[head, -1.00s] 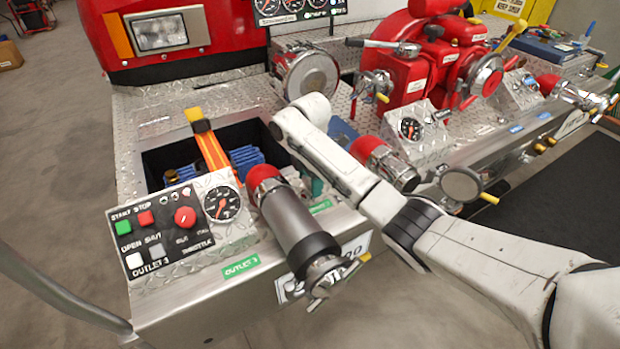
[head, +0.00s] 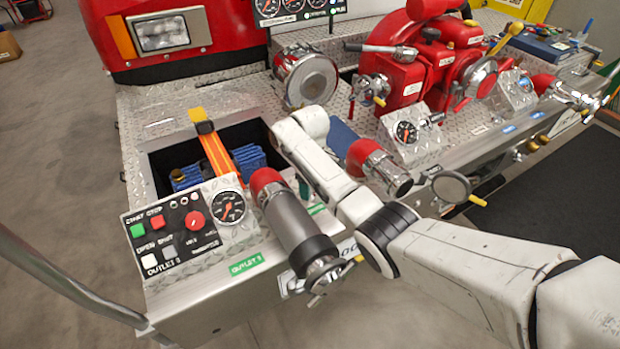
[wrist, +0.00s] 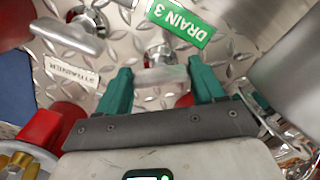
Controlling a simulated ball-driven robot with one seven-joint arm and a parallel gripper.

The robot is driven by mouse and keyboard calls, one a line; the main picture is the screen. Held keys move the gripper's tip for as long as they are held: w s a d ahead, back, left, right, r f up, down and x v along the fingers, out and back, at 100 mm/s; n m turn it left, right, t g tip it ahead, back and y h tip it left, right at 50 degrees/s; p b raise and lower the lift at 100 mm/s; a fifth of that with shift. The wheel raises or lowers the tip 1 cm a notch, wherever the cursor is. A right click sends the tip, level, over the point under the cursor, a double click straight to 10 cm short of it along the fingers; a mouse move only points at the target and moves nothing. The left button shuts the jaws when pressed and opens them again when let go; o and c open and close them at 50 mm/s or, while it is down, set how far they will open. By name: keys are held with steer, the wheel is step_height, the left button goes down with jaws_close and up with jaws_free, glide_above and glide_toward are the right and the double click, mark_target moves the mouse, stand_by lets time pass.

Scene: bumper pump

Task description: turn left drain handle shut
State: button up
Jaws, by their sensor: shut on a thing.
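In the wrist view a short grey drain handle (wrist: 168,77) on a chrome stem sits by the green DRAIN 3 label (wrist: 180,22), which reads upside down. My gripper (wrist: 160,71) has its two teal fingers on either side of this handle, shut on it. The handle lies crosswise between the fingertips. In the head view the handle is hidden behind the left outlet and my arm, and only a little teal shows there.
A similar handle (wrist: 72,37) by the STRAINER label (wrist: 72,72) is close on the left. The left outlet pipe (head: 292,222), the gauge panel (head: 190,232) and the red-collared middle outlet (head: 378,164) crowd my arm. Open floor lies in front of the bumper.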

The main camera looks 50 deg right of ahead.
steer(key=m+p, duration=0.1)
steer(key=m, duration=0.2)
steer(key=shift+a+r+m, duration=0.1)
steer(key=shift+m, duration=0.2)
steer(key=shift+m+p, duration=0.4)
steer(key=shift+m, duration=1.5)
steer(key=o, duration=1)
steer(key=shift+o, duration=0.2)
step_height(320, 180, up, 11)
steer(key=shift+f, duration=0.2)
